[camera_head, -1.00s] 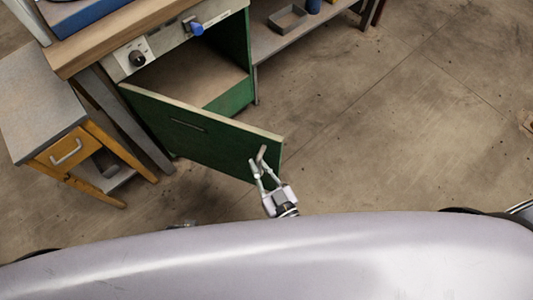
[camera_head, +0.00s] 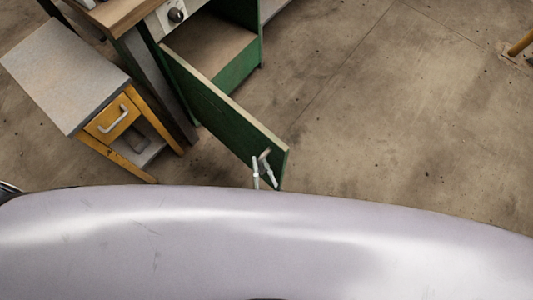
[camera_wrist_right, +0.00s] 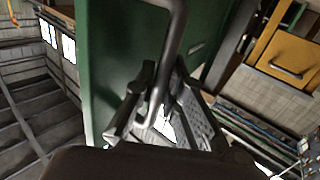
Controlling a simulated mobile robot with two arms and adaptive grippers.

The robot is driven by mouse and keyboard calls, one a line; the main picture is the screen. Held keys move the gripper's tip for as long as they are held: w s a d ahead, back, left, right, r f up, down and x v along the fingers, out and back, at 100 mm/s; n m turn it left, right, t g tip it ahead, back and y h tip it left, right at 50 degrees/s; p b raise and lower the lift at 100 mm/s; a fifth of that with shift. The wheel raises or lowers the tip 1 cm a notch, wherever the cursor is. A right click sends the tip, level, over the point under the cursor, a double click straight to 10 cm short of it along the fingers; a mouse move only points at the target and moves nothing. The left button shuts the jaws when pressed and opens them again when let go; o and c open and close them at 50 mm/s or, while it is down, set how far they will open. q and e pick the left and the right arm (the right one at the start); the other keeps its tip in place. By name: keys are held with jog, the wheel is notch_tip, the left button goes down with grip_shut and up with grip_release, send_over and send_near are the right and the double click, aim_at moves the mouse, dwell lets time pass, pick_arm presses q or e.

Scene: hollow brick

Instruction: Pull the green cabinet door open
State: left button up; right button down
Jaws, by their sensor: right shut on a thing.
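The green cabinet door (camera_head: 222,112) stands open, swung well out from the green cabinet (camera_head: 238,68), whose inside shows. My right gripper (camera_head: 264,168) is at the door's free end and is shut on the metal door handle. In the right wrist view the handle (camera_wrist_right: 176,42) runs down between the fingers of the right gripper (camera_wrist_right: 158,105), with the green door (camera_wrist_right: 108,60) behind it. Most of the right gripper's body is hidden in the head view by my own pale body. My left gripper is not in view.
A small grey-topped table (camera_head: 65,75) with a yellow drawer (camera_head: 112,117) stands left of the door, close to the cabinet. A wooden worktop (camera_head: 115,14) lies above the cabinet. The floor (camera_head: 400,110) to the right is clear, with a yellow post (camera_head: 520,44) at the far right.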

jog(key=shift+s+a, duration=0.35)
jog(key=shift+a, duration=0.05)
jog(key=c, duration=1.7)
grip_release()
jog(key=shift+o, duration=0.2)
jog(key=v, duration=1.2)
jog(key=shift+f, duration=0.1)
